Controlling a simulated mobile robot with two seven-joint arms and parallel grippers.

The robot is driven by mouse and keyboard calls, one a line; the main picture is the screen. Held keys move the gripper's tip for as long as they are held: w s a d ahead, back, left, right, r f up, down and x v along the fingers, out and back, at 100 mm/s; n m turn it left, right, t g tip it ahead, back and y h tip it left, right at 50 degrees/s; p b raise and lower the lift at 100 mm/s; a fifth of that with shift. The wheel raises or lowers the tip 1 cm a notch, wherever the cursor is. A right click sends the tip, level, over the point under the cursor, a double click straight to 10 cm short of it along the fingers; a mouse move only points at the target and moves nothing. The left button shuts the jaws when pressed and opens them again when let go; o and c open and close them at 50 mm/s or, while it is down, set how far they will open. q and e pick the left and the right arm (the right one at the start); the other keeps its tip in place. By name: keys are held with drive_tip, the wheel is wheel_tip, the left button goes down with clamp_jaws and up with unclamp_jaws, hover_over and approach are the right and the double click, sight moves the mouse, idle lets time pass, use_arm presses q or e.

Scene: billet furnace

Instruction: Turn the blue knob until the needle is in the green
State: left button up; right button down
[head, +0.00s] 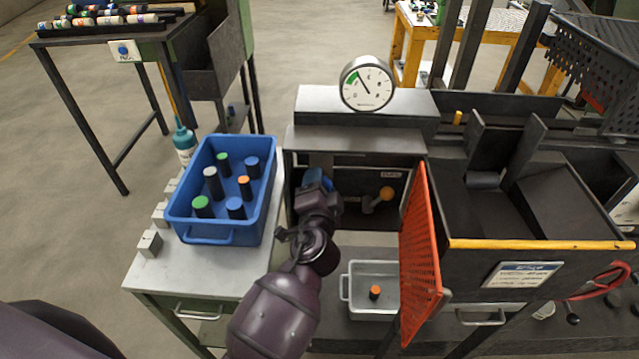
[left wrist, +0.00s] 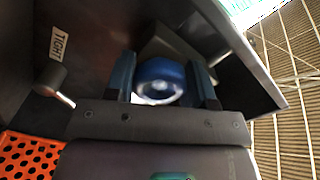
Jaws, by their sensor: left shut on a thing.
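The round white gauge (head: 367,83) stands on top of the dark machine and has a green arc at its upper left. Its dark needle points up and to the left, with its tip close to the right end of the green; I cannot tell exactly whether it lies inside. My left gripper (head: 317,186) reaches into the machine's front recess and is shut on the blue knob (head: 312,177), which it mostly hides. In the left wrist view the knob (left wrist: 160,80) sits between the two fingers. My right gripper is not in view.
An orange perforated door (head: 420,245) stands open further right. A grey tray (head: 358,271) with an orange-topped billet lies below. A blue bin (head: 207,239) of billets stands left on the bench.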

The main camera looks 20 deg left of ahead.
use_arm(q)
drive_tip(key=shift+r, duration=0.1)
idle(0.4)
drive_tip(key=o, duration=0.9)
